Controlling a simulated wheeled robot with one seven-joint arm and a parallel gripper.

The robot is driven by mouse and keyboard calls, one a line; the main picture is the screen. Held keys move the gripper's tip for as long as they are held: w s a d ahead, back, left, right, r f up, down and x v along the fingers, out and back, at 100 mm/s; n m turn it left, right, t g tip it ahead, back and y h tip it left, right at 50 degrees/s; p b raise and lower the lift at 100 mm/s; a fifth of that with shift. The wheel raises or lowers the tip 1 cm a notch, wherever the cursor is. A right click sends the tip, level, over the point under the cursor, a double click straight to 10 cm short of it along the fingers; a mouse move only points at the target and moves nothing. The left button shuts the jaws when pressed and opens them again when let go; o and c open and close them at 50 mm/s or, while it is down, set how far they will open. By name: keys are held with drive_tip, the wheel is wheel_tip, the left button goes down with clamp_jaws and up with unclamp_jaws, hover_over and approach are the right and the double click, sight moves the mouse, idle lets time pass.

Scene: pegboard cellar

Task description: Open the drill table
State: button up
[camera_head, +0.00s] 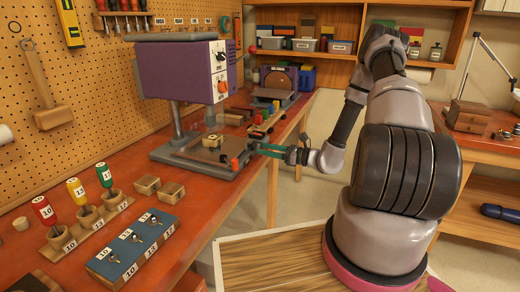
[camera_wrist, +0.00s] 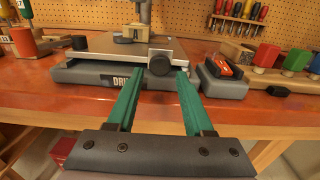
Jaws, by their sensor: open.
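The drill press has a purple head (camera_head: 185,70) above a grey base on the red workbench. Its flat drill table (camera_head: 185,148) also shows in the wrist view (camera_wrist: 95,44), above a dark base with a partly hidden "DR" label (camera_wrist: 121,82). My gripper (camera_head: 262,150) is at the front of the press. In the wrist view my gripper (camera_wrist: 160,72) is open, its green fingers on either side of the knob in the picture. I cannot tell whether they touch it.
A grey block with a red and black piece (camera_wrist: 224,69) lies just right of the fingers. Coloured blocks (camera_wrist: 266,56) stand further right. The bench's front edge is close below my gripper.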

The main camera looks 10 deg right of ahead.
drive_tip(key=shift+x, duration=1.45)
clamp_jaws()
idle(0.3)
